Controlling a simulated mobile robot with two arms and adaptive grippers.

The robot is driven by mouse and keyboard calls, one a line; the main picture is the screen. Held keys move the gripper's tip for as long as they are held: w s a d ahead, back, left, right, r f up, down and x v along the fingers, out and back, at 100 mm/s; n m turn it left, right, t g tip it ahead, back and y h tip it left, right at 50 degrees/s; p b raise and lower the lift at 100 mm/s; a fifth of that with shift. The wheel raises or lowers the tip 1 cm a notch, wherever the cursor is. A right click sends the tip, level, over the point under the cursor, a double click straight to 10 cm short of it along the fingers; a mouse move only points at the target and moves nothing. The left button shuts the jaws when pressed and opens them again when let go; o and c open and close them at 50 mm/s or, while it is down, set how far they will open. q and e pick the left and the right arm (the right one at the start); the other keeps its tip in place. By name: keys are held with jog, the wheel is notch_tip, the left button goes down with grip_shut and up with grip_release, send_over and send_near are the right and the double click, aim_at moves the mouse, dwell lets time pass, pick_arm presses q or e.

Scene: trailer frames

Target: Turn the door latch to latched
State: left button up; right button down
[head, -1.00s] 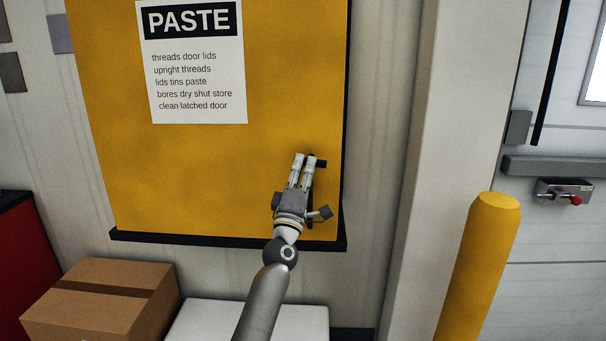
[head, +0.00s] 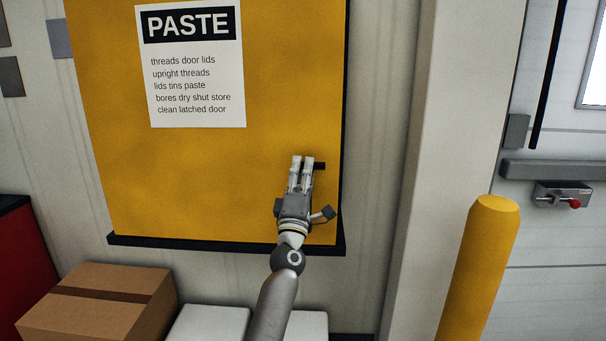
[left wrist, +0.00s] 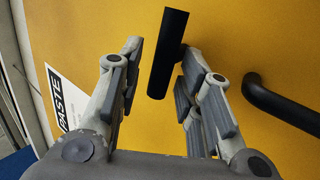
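The black latch bar (left wrist: 168,53) stands out from the yellow door (head: 190,185). In the left wrist view it lies between the two fingers of my left gripper (left wrist: 160,56), closer to the right-hand finger. Whether they touch is unclear. The fingers are apart, with a gap on the left-hand side of the bar. In the head view my left gripper (head: 302,160) is at the door's lower right, and one end of the latch bar (head: 320,166) shows just right of the fingertips. The rest is hidden behind them. My right gripper is not in view.
A black door handle (left wrist: 283,103) is right of the fingers in the left wrist view. A PASTE sign (head: 191,70) is on the door. A cardboard box (head: 100,300) and white boxes (head: 208,325) stand below. A yellow post (head: 482,260) stands to the right.

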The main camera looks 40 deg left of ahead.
pick_arm(q)
jog(key=shift+f, duration=0.15)
jog(key=v, duration=1.2)
dwell(0.4)
